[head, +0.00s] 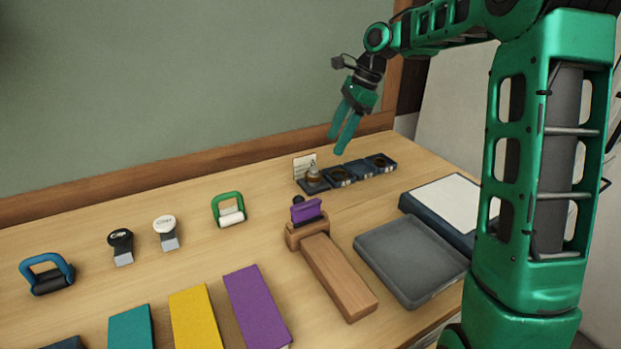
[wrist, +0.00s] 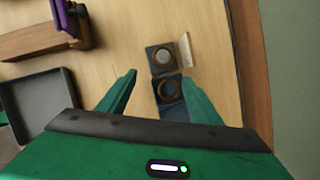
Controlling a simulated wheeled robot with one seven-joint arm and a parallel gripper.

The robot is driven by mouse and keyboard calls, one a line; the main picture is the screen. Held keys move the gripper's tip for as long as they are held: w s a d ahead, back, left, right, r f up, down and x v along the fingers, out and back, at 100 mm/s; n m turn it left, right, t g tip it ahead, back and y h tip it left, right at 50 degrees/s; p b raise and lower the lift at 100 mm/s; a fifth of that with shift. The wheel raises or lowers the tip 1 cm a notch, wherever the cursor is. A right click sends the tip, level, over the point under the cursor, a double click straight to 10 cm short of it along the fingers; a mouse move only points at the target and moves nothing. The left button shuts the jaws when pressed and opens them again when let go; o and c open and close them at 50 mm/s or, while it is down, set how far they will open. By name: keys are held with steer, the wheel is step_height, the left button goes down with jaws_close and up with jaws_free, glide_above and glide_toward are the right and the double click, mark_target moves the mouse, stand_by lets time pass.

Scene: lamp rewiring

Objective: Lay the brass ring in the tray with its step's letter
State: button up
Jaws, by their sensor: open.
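Small dark trays stand in a row at the back right of the bench in the head view. The leftmost tray (head: 313,187) holds a small upright piece with a brass-coloured part (head: 313,174). Round brown-rimmed shapes show in the other trays; I cannot tell which, if any, is the brass ring. Two trays show clearly in the wrist view, one nearer the card (wrist: 151,56) and one between my fingertips (wrist: 155,94). My gripper (head: 341,139) is open, empty and above the row, fingers pointing down. It also shows in the wrist view (wrist: 159,77). The tray letters are unreadable.
A white card (head: 304,164) stands behind the leftmost tray. A wooden stand (head: 337,277) holds a purple piece (head: 306,209). A grey tray (head: 410,262) and a white-topped box (head: 442,203) lie right. Green-handled (head: 228,210) and blue-handled (head: 47,272) tools and coloured blocks lie left.

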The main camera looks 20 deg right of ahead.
mark_target(317, 169)
steer(key=shift+m, duration=0.4)
steer(key=x, duration=0.7)
steer(key=a+x, duration=0.1)
steer(key=x, duration=0.3)
steer(key=shift+w+a+r, duration=0.15)
steer(key=shift+w, duration=0.3)
steer(key=c, duration=1.2)
steer(key=shift+r, duration=0.1)
steer(key=shift+c, duration=0.2)
